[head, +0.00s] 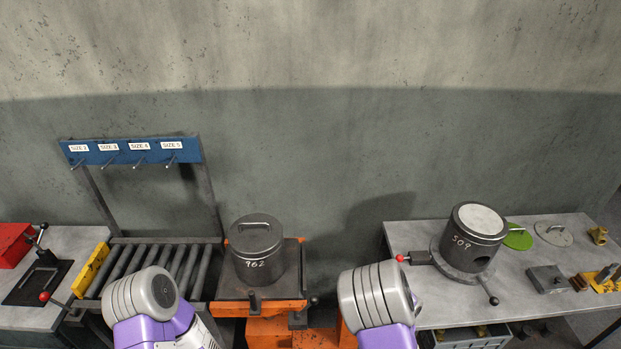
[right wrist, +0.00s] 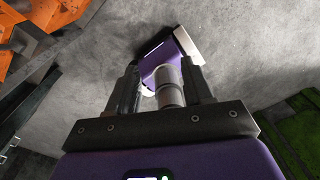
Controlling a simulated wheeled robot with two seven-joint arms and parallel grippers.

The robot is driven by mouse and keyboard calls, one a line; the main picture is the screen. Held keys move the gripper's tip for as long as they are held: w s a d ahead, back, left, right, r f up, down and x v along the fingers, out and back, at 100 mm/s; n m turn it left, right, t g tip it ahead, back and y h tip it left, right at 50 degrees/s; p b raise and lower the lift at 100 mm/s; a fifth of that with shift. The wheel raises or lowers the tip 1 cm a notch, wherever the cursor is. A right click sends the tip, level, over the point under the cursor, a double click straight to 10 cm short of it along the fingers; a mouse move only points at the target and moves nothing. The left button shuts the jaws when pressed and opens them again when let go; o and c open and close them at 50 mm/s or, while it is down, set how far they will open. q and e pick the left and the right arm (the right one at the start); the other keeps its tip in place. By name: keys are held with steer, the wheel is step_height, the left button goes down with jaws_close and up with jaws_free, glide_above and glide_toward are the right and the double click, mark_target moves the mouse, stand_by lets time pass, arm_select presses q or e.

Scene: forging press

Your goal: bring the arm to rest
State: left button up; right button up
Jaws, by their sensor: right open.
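My right gripper (right wrist: 160,70) shows in the right wrist view. Its two dark fingers stand apart, and I see no workpiece between them. Purple and grey parts of my own body show beyond the fingers, over a grey floor. In the head view only rounded grey and purple links of my two arms show, at the bottom edge left and right of the middle. Both grippers are outside the head view. My left gripper is in neither view.
A lidded dark pot marked 962 (head: 256,252) sits on an orange stand (head: 262,309). A roller conveyor (head: 150,263) and hook rack (head: 133,151) stand left. The right table (head: 405,236) holds a dark cylinder marked 509 (head: 470,238). A lever bench (head: 80,240) is far left.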

steer(key=s+a+f+n+g+b, duration=0.1)
steer(key=s+f+n+b, duration=0.35)
steer(key=f+n, duration=0.45)
steer(key=s+f+n+g+b, duration=0.1)
steer(key=s+f+n+b, duration=0.35)
steer(key=f+n, duration=0.4)
arm_select(q)
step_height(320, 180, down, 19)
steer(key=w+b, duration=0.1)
steer(key=b, duration=0.8)
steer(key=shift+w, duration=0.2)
arm_select(e)
steer(key=s+a+f+n+t+y, duration=0.1)
steer(key=a+f+n, duration=0.3)
steer(key=n, duration=0.6)
steer(key=s+a+f+n+t+y, duration=0.2)
steer(key=a+n, duration=0.5)
steer(key=n, duration=0.4)
step_height(320, 180, down, 3)
steer(key=shift+s+r+y, duration=0.1)
steer(key=shift+s+y, duration=0.05)
steer(key=shift+y, duration=0.55)
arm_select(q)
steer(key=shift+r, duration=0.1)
